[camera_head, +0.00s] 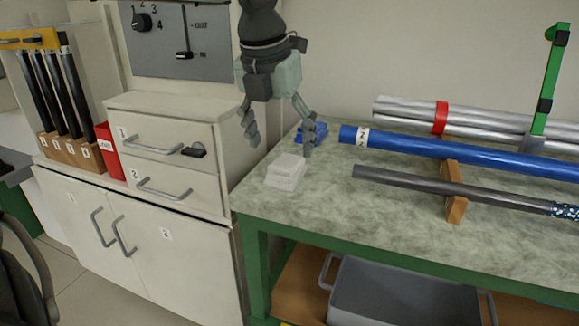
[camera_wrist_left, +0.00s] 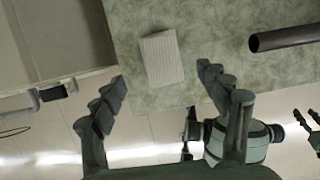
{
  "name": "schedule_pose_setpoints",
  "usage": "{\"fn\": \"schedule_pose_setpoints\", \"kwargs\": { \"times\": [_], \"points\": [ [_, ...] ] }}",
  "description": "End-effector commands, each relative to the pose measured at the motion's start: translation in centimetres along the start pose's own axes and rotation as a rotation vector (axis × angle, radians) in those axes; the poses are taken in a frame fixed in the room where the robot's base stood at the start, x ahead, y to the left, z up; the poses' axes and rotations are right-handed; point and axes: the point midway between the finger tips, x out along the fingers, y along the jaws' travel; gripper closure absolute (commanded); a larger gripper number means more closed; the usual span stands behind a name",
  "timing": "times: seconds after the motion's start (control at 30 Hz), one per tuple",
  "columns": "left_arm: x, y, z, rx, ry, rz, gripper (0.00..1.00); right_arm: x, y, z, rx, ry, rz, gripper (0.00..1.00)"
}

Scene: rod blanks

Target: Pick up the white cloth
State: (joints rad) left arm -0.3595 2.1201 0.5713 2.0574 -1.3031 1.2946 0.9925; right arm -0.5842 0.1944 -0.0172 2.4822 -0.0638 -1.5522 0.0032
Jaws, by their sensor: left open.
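The white cloth (camera_head: 287,170) is a folded stack near the left end of the worktop. It also shows in the left wrist view (camera_wrist_left: 161,58), lying flat between and beyond my fingertips. My left gripper (camera_head: 280,146) is open and empty, above and just behind the cloth in the head view, with its fingers pointing down. In the left wrist view its fingers (camera_wrist_left: 162,78) stand wide on either side of the cloth, apart from it. Dark fingers at the right edge of the left wrist view appear to be my right gripper (camera_wrist_left: 307,126), partly cut off.
A blue folded item (camera_head: 318,130) lies behind the cloth. A dark rod (camera_head: 410,181) rests on a wooden block (camera_head: 455,192) to the right, with a blue rod (camera_head: 440,148) and silver rods (camera_head: 405,110) behind. The drawer cabinet (camera_head: 160,150) stands left. Worktop in front is clear.

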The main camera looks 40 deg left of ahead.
Motion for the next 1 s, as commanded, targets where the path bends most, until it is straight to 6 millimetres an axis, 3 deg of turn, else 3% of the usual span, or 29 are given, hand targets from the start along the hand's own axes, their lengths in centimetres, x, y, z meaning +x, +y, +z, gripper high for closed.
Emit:
{"fn": "schedule_pose_setpoints", "kwargs": {
  "times": [0.33, 0.67, 1.0],
  "points": [
    [4.8, -0.2, 0.0, 0.000, 0.004, -0.003, 0.25, 0.4, 0.4, 1.0, 0.003, -0.046, 0.007, 0.60],
    [5.6, -0.2, 0.1, 0.000, -0.001, -0.004, 0.25, 0.5, 0.4, 1.0, 0.003, -0.046, 0.006, 0.60],
    [5.6, -0.2, 0.1, 0.000, -0.001, -0.004, 0.66, 0.5, 0.3, 0.9, 0.002, -0.044, 0.004, 0.60]
  ]
}}
